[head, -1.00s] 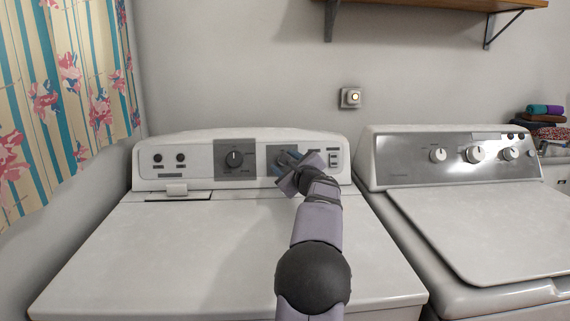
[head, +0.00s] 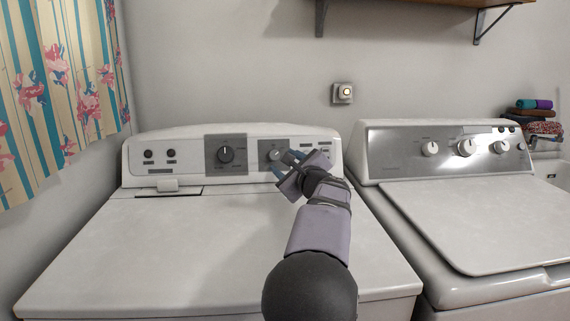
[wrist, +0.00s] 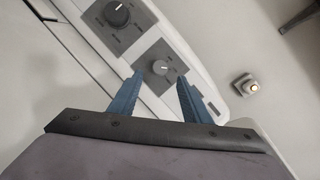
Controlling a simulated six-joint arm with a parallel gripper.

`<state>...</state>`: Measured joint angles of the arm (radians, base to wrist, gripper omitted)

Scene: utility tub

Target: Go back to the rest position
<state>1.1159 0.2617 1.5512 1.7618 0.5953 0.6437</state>
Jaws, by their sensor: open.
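My gripper (head: 285,165) is open and empty, with two blue fingers apart. It is in front of the right part of the left machine's control panel (head: 195,157). The panel's far right part is partly hidden by my gripper.
The left machine's white top (head: 150,240) is clear. A dark knob (head: 225,155) sits left of the grey one. A second machine (head: 480,215) stands to the right. A wall switch (head: 342,92) and a wooden shelf (head: 420,2) are above. A floral curtain (head: 60,90) hangs at left.

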